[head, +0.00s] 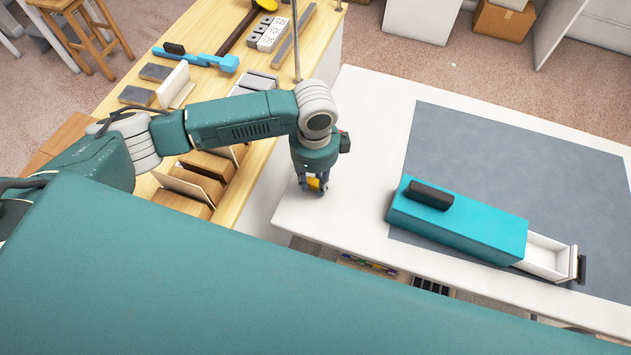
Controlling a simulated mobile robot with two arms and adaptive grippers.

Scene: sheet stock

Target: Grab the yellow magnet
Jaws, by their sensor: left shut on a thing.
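The yellow magnet (314,184) is between the fingers of my left gripper (313,186) in the head view. The gripper is shut on it and points down over the left end of the white table (340,125). The fingers cover part of the magnet. I cannot tell whether the magnet touches the table top. My right gripper is not in view.
A teal box (460,224) with a black handle and a pulled-out white drawer (546,255) lies on a grey mat (520,160) at the right. A wooden bench (195,30) with tools and blocks stands at the left. The table between gripper and box is clear.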

